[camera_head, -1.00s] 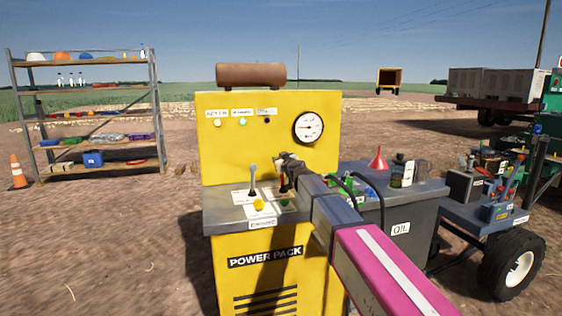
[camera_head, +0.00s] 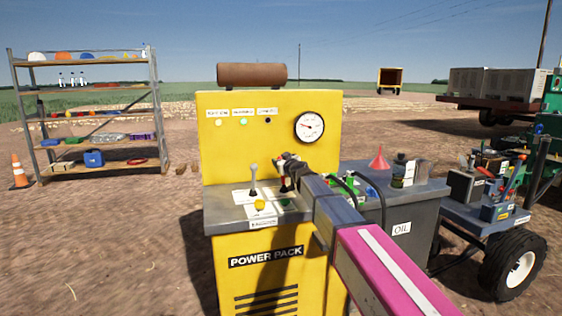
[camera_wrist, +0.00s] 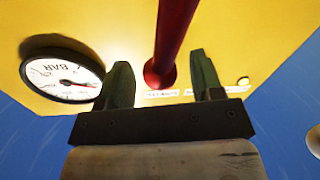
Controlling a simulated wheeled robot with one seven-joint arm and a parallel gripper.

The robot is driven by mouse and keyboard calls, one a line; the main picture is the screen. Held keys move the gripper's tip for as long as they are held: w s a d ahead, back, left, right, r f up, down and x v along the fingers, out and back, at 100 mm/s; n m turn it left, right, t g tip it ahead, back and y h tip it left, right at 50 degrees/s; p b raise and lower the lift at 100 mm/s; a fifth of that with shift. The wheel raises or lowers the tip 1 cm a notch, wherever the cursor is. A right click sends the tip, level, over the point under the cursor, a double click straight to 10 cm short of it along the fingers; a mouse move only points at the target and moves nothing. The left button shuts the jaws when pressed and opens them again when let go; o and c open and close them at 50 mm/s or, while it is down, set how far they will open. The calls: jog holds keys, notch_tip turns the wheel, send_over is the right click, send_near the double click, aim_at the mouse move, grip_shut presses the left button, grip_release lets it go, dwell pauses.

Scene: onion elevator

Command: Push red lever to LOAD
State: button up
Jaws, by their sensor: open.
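The yellow power pack (camera_head: 222,160) stands in the middle of the head view, with a grey top carrying levers. The red lever (camera_head: 282,184) is mostly hidden behind my gripper (camera_head: 286,164). In the wrist view the red lever (camera_wrist: 172,40) runs between the two fingers of my gripper (camera_wrist: 163,80). The fingers are apart, with a gap visible on both sides of the lever. A grey lever (camera_head: 253,180) stands to the left of the red one. The LOAD marking cannot be read.
A pressure gauge (camera_head: 309,127) is on the yellow panel, and also shows in the wrist view (camera_wrist: 62,75). A yellow knob (camera_head: 260,204) sits before the levers. A red funnel (camera_head: 378,160) and bottles stand on the grey oil cabinet (camera_head: 402,214) to the right.

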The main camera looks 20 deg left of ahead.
jog(key=v, duration=0.9)
jog(key=shift+d, duration=0.2)
jog(key=shift+s, duration=0.2)
